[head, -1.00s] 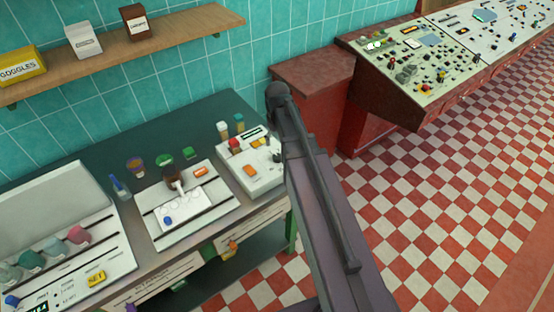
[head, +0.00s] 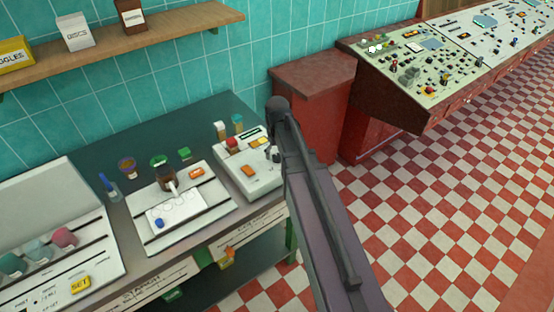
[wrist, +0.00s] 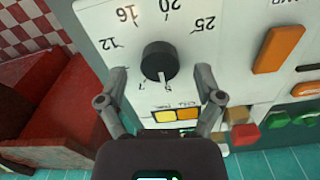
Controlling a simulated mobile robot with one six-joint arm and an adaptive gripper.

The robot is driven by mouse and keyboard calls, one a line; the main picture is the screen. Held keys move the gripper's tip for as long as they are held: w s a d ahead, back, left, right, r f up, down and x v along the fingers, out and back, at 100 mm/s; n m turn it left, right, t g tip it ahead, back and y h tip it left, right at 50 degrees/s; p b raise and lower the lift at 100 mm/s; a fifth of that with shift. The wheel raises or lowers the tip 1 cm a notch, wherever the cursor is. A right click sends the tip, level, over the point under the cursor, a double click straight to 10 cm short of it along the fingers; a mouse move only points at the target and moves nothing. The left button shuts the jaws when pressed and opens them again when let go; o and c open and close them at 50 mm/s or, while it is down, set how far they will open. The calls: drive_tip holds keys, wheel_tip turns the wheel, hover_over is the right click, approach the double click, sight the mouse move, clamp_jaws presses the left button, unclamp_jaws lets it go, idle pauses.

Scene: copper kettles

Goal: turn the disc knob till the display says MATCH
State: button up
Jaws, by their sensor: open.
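A black round knob (wrist: 160,60) stands on a white panel (wrist: 235,50) in the wrist view, with a printed scale around it showing 12, 16, 20 and 25. A light pointer mark on the knob is at its lower side, near the small numbers. My gripper (wrist: 161,76) is open, with one finger left of the knob and one right, both apart from it as far as I can tell. In the head view the white device (head: 262,180) stands at the bench's right end, and my arm partly covers it. Its narrow display (head: 253,134) is too small to read.
A white tray panel (head: 185,235) lies left of the device. A red cabinet (head: 312,100) stands behind my arm. The checkered floor at right is clear.

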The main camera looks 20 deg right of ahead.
drive_tip(key=shift+f+b, duration=0.3)
drive_tip(key=shift+f, duration=0.25)
drive_tip(key=c, duration=1.2)
